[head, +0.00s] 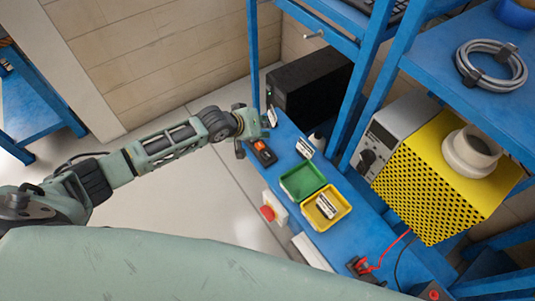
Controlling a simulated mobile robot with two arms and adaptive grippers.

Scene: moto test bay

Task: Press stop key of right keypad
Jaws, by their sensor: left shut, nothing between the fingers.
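My left gripper (256,125) is shut and empty at the left end of the blue bench, by a black device with orange on top (264,152). The device is partly beside the gripper; I cannot tell if they touch. No keypad with a readable stop key can be made out. A small dark box with a red button (434,295) shows at the bottom right edge, cut off by the frame; I cannot tell if it is the right keypad. My right gripper is not in view.
A green tray (302,195) and a yellow tray (342,206) lie on the bench. A red mushroom button (267,213) sits at its front edge. A black case (308,85) and a yellow perforated housing (428,190) stand behind. Blue posts rise along the back.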

